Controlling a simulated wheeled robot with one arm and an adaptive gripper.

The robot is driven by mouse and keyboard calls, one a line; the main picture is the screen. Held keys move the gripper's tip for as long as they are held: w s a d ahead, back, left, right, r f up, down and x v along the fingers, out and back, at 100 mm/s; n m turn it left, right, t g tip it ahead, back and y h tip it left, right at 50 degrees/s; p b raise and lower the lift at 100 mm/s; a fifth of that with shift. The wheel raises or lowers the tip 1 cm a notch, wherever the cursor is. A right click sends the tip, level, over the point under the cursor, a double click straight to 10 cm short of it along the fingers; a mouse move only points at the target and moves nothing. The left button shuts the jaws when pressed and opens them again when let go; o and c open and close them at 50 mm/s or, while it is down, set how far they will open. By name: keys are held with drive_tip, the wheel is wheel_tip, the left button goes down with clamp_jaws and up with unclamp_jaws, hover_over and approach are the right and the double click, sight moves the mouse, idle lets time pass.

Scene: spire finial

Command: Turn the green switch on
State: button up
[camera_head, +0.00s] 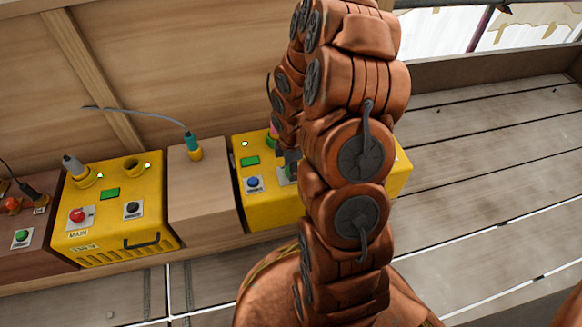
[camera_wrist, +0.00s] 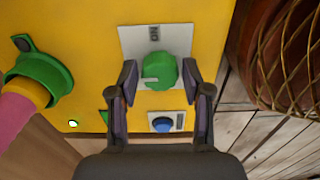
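The green switch (camera_wrist: 160,68) is a round knob with a pale pointer line, on a white plate on the yellow box (camera_wrist: 90,30). The pointer line faces left in the wrist view. My gripper (camera_wrist: 160,82) is open, with one finger on each side of the knob and a small gap on both sides. Whether the fingertips reach down to knob level is hard to tell.
A blue button (camera_wrist: 162,124) sits just below the knob, between my fingers. A green socket (camera_wrist: 45,80) holds a pink-and-yellow plug (camera_wrist: 18,108). In the head view, another yellow box (camera_head: 120,225), a wooden block (camera_head: 200,195) and a brown box with a green button (camera_head: 22,236) stand left.

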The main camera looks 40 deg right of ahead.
drive_tip(key=c, duration=0.8)
drive_tip(key=shift+o, duration=0.2)
drive_tip(key=shift+r, duration=0.1)
drive_tip(key=shift+m+p, duration=0.6)
drive_tip(key=shift+p, duration=0.05)
drive_tip(key=shift+r+m+p, duration=0.1)
drive_tip(key=shift+m+p, duration=0.9)
drive_tip(key=shift+m, duration=0.1)
drive_tip(key=m+p, duration=0.3)
drive_tip(key=m, duration=0.2)
drive_tip(key=shift+m, duration=0.3)
drive_tip(key=m+p, duration=0.3)
drive_tip(key=m, duration=0.2)
drive_tip(key=shift+w+d+m+p, duration=0.15)
drive_tip(key=shift+m+p, duration=0.7)
drive_tip(key=shift+m, duration=1.05)
